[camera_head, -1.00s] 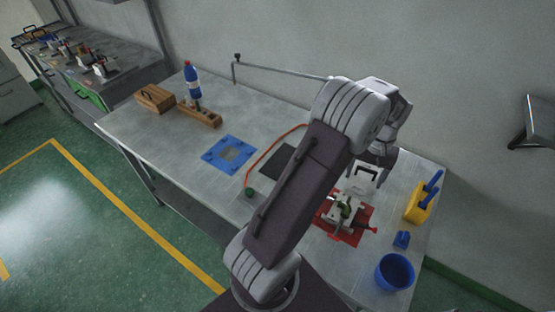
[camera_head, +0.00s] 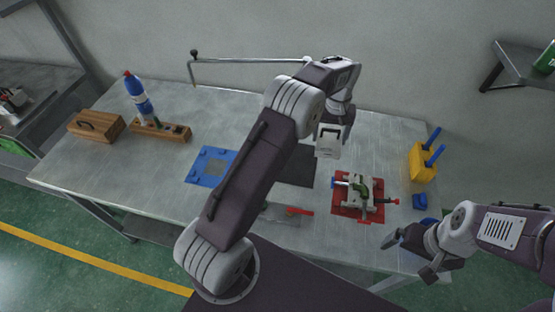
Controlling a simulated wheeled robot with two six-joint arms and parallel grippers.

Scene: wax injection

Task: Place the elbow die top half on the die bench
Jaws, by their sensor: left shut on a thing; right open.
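The elbow die top half (camera_head: 328,146), a pale block with a dark handle, hangs under my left gripper (camera_head: 331,126). That gripper is shut on its handle; the fingers are partly hidden. The block appears above the table near the right edge of a black mat (camera_head: 300,168). The lower die (camera_head: 348,198), with a green part (camera_head: 361,190) on it, sits on a red plate (camera_head: 371,212) to the right of the held block, apart from it. My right gripper (camera_head: 408,257) is open and empty near the table's front right edge. I cannot tell which surface is the die bench.
A blue plate (camera_head: 210,166) lies left of the black mat, partly behind my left arm. A red-handled tool (camera_head: 299,211) lies near the front. A yellow holder (camera_head: 422,162) and small blue block (camera_head: 420,201) stand right. A wooden box (camera_head: 96,126) and bottle (camera_head: 138,94) stand left.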

